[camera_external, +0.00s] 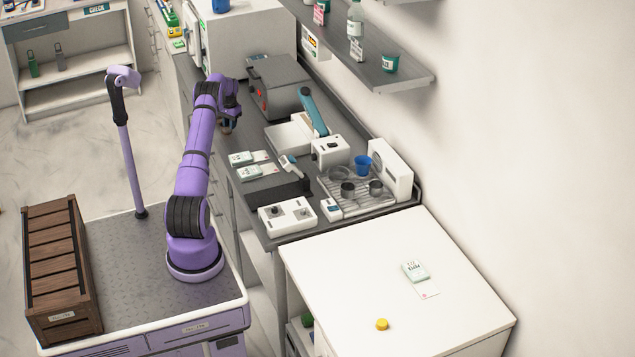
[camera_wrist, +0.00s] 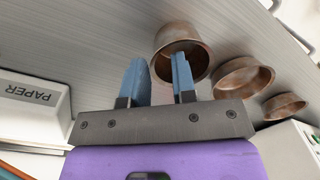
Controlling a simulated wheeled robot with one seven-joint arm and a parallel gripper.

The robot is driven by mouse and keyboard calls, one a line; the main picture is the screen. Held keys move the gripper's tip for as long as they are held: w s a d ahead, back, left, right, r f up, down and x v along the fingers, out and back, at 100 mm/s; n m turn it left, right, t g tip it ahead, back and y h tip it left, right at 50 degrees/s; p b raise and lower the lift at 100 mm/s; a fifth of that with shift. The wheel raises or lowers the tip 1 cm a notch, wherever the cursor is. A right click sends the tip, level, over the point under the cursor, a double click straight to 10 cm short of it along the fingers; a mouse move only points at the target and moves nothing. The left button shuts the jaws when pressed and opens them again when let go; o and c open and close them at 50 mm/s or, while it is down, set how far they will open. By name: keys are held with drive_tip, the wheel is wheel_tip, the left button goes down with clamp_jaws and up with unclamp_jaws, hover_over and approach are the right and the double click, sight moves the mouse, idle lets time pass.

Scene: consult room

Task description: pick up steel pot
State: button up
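In the wrist view, a brownish metal pot (camera_wrist: 177,36) with an open mouth lies just beyond my gripper (camera_wrist: 158,75). The two blue fingers are apart, with nothing visible between them. The right finger overlaps the pot's mouth, and the left finger is to the left of its rim. I cannot tell whether either finger touches it. In the external view my gripper (camera_external: 227,127) hangs low over the counter's left edge. No pot shows clearly beside it there; the arm may hide it.
Two smaller metal bowls (camera_wrist: 243,76) and (camera_wrist: 285,106) sit right of the pot. A white PAPER box (camera_wrist: 32,108) is at left. In the external view, a grey machine (camera_external: 280,85), white devices (camera_external: 330,152) and a rack (camera_external: 345,207) crowd the counter. A shelf (camera_external: 405,82) overhangs it.

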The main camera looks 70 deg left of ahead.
drive_tip(key=shift+a+f, duration=0.1)
drive_tip(key=shift+f, duration=0.75)
clamp_jaws()
drive_tip(key=shift+r, duration=0.15)
